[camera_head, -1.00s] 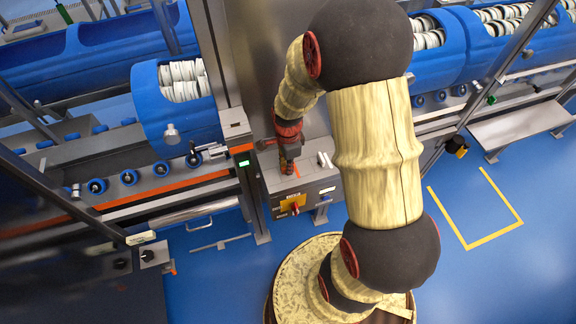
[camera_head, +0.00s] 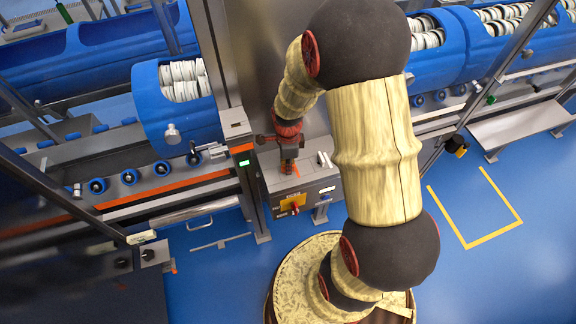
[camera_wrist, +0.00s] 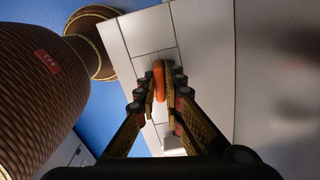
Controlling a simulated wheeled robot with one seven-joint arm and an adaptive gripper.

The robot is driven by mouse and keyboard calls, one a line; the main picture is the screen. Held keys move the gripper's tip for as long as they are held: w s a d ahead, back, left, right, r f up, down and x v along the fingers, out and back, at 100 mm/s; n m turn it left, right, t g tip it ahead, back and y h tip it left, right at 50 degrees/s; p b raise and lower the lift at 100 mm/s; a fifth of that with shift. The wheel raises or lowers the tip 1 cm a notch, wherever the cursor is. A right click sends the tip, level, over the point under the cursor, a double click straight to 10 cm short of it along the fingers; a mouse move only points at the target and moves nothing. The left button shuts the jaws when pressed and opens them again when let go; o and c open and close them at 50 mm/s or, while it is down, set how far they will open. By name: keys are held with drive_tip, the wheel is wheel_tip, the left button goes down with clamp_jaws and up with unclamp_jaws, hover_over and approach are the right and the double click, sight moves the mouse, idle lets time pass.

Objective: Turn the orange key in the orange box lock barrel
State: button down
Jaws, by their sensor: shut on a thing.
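The orange key (camera_wrist: 158,82) shows edge-on as an orange piece between my two fingertips in the wrist view. My gripper (camera_wrist: 160,92) is shut on it, with a finger on each side. In the head view my gripper (camera_head: 288,168) points down at the top of a grey box (camera_head: 318,181) with a yellow label on its front. An orange strip shows on the box top beside the fingers. The lock barrel is hidden under the fingers and key, so I cannot tell how far the key is turned.
A red handle (camera_head: 294,207) sits on the yellow label at the box front. Small white upright parts (camera_head: 325,159) stand on the box top, right of my gripper. A steel post (camera_head: 244,170) rises close on the left. Blue tubs (camera_head: 180,110) stand behind.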

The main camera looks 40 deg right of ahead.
drive_tip(key=shift+n, duration=0.7)
drive_tip(key=c, duration=2)
unclamp_jaws()
drive_tip(key=shift+o, duration=0.8)
wheel_tip(320, 180, up, 12)
